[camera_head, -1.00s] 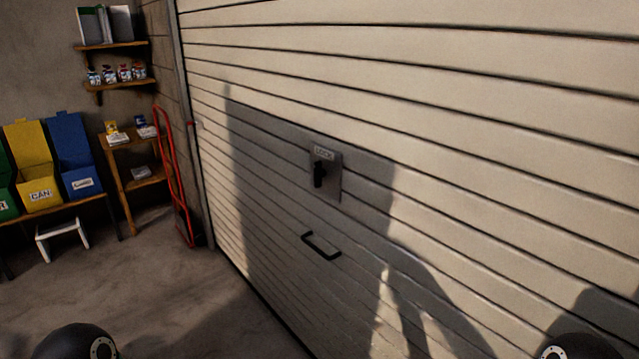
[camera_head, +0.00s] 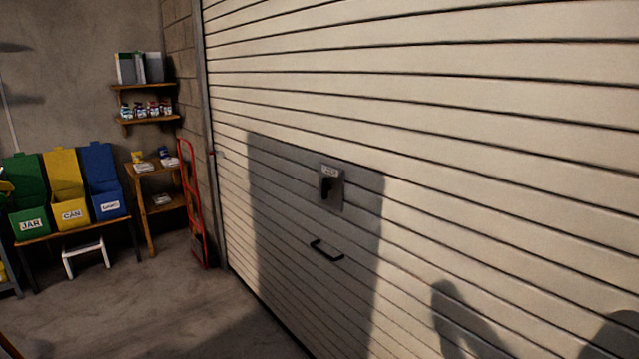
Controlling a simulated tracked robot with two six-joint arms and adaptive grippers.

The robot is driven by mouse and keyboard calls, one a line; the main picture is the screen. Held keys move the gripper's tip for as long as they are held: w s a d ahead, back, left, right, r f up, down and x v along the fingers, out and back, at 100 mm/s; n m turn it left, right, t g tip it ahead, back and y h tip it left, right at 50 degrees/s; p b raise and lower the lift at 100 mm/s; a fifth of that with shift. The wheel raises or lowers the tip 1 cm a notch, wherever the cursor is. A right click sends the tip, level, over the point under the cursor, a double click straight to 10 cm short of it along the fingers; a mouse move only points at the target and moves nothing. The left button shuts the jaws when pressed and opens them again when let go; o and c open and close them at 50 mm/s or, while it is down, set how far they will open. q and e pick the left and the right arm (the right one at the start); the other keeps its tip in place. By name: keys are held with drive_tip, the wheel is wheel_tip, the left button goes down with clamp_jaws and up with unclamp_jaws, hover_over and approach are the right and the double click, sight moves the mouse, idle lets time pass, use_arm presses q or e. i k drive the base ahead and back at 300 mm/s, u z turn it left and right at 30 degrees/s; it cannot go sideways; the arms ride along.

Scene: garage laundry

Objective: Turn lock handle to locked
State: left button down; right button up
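The black lock handle (camera_head: 326,187) sits on a grey metal lock plate (camera_head: 337,190) on the white slatted garage door (camera_head: 480,150). The handle appears to point downward. A small label (camera_head: 330,171) is above it on the plate, too blurred to read now. A black pull handle (camera_head: 326,251) is fixed to the door below the plate. Neither of my grippers is in the view, and nothing is seen touching the lock handle.
Green (camera_head: 29,222), yellow (camera_head: 70,214) and blue (camera_head: 109,204) bins stand on a bench at the left. A white stool (camera_head: 86,250) is beneath. A red hand truck (camera_head: 196,215) leans by the door's left edge. Concrete floor (camera_head: 170,300) before the door is clear.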

sight(326, 186)
drive_tip(key=u, duration=0.45)
drive_tip(key=i, duration=1.35)
drive_tip(key=u, duration=0.35)
drive_tip(key=i, duration=0.65)
drive_tip(key=z, duration=0.25)
